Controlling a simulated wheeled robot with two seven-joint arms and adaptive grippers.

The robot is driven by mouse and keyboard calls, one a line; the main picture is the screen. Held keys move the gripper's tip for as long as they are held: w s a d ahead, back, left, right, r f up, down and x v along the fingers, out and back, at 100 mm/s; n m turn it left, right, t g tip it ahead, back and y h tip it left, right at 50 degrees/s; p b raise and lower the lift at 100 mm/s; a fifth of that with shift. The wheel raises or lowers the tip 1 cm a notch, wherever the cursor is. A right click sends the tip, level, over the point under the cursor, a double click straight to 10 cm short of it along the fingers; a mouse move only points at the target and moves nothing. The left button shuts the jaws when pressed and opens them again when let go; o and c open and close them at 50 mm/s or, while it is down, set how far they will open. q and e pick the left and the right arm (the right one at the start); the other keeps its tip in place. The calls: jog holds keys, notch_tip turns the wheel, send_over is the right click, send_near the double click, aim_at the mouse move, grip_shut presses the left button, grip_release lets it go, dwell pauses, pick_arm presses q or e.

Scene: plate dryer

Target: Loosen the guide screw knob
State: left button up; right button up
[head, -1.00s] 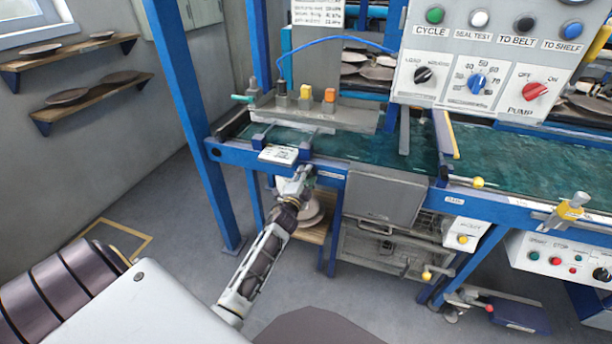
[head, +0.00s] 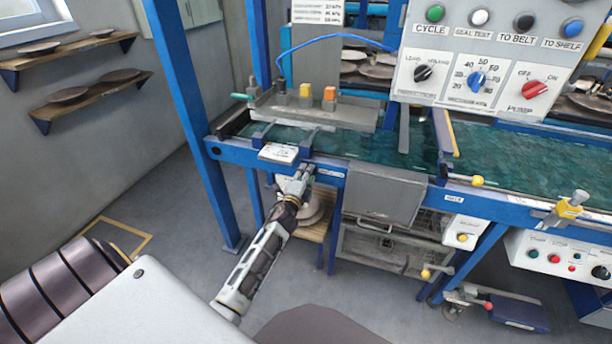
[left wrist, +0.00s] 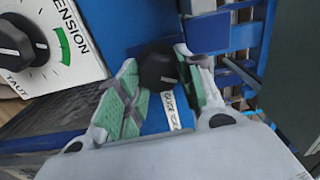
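The guide screw knob (left wrist: 158,68) is a dark round knob on a blue surface in the left wrist view, with a tilted white label (left wrist: 172,111) below it. My left gripper (left wrist: 160,66) has its green-padded fingers on either side of the knob. They appear to touch both sides, so it looks shut on the knob. In the head view my left gripper (head: 302,174) is at the front blue rail (head: 335,170) of the machine, and the knob cannot be made out there. My right gripper is not in view.
A black tension dial (left wrist: 16,45) on a white panel sits at the left in the wrist view. In the head view a grey box (head: 385,197) hangs right of my gripper. A blue post (head: 190,110) stands to the left.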

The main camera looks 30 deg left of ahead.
pick_arm(q)
jog(key=o, duration=0.4)
jog(key=shift+d, duration=0.1)
jog(key=shift+s, duration=0.15)
jog(key=shift+v, duration=5.8)
